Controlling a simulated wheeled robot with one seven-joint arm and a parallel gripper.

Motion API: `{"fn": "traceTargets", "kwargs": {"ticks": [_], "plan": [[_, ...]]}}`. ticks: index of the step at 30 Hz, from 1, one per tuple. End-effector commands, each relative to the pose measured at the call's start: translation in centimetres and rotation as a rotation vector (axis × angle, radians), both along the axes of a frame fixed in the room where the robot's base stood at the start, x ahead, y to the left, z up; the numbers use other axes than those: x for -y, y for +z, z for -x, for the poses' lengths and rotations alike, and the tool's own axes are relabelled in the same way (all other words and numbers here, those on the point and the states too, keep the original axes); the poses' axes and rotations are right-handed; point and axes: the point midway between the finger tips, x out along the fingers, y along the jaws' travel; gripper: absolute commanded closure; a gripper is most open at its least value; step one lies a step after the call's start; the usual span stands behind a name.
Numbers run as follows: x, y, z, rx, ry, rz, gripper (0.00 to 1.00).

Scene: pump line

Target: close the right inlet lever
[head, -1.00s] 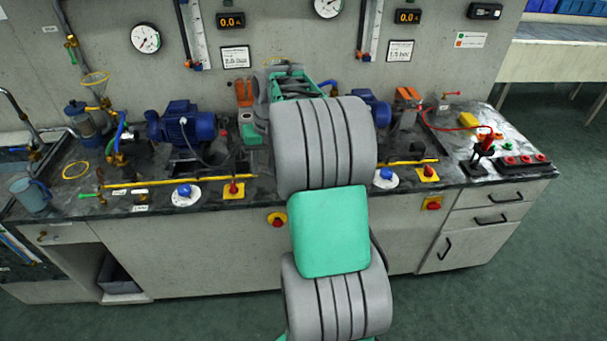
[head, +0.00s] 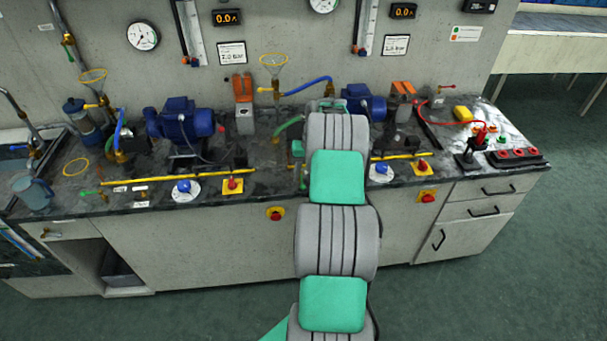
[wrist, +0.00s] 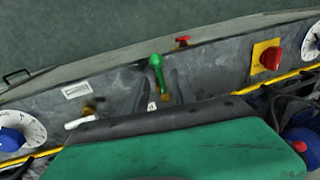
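In the wrist view, which looks down with the bench's front edge at the top, a green-handled lever (wrist: 157,72) stands near the middle on a brass fitting. It appears to be the right inlet lever; the handle points toward the front edge. My gripper (wrist: 160,84) shows as two dark, blurry fingers, apart, one on each side of the lever's base; contact cannot be told. A white-handled brass valve (wrist: 82,120) lies to the left in that view. In the head view my arm hides the gripper and most of this lever.
In the wrist view, a blue dial (wrist: 12,140) is at left, a red switch (wrist: 270,57) at right. In the head view, a funnel (head: 273,65), the right pump (head: 363,103) and a yellow pipe (head: 405,156) surround the arm. A red stop button (head: 275,213) is on the bench front.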

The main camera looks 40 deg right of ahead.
Motion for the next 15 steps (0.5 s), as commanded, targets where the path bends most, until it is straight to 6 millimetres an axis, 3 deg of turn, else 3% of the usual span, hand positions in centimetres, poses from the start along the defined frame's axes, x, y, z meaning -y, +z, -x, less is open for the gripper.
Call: {"fn": "traceTargets", "kwargs": {"ticks": [3,15], "plan": [[-0.02,-0.01,0.0,0.0,0.0,0.0,0.7],[-0.02,0.02,0.01,-0.001,0.0,-0.001,1.0]]}}
